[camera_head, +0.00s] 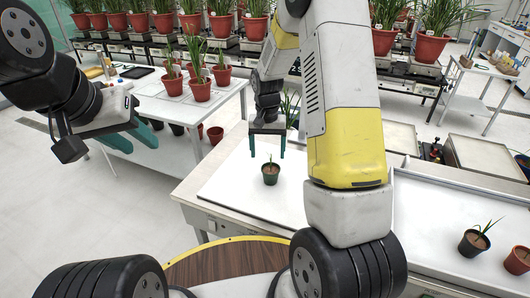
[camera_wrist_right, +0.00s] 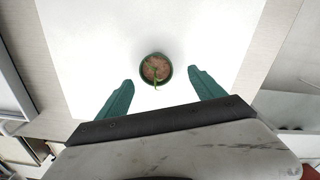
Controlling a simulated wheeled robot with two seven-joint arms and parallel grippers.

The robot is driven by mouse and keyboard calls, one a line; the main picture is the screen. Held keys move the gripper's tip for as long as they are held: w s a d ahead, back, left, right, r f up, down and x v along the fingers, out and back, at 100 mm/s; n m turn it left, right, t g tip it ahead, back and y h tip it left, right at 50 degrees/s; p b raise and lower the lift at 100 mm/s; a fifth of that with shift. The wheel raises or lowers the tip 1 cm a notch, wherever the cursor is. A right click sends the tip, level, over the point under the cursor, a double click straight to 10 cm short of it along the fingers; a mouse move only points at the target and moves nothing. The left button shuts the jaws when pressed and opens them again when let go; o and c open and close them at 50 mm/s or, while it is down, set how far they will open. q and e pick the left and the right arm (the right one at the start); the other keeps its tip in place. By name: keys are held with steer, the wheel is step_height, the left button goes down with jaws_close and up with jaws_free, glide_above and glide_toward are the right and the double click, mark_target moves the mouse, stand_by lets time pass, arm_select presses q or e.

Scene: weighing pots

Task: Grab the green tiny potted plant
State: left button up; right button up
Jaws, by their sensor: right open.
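The tiny plant in a dark green pot (camera_head: 270,174) stands upright on the white tray surface (camera_head: 228,188) in the head view. In the right wrist view the green pot (camera_wrist_right: 155,68) is seen from above, with brown soil and a small green sprout. My right gripper (camera_head: 267,156) is open and points down above the pot. In the right wrist view the pot lies just ahead of the fingertips (camera_wrist_right: 161,78), roughly centred between them, and nothing is held. My left gripper (camera_head: 146,151) is open and empty at the left, away from the pot.
A dark pot (camera_head: 473,243) and a red pot (camera_head: 518,262) with small plants stand on the tray at the right. A white side table (camera_head: 170,100) holds several red potted plants. The tray around the green pot is clear.

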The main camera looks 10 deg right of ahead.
mark_target(271, 171)
steer(key=shift+w+d+f, duration=0.1)
steer(key=shift+w+f, duration=0.2)
steer(key=shift+f, duration=0.25)
steer(key=shift+w+d+f, duration=0.1)
steer(key=shift+w+f, duration=0.15)
steer(key=shift+f, duration=0.25)
steer(key=f, duration=0.4)
steer(key=d+f, duration=0.1)
steer(key=f, duration=0.2)
steer(key=shift+s+f, duration=0.1)
steer(key=shift+s, duration=0.15)
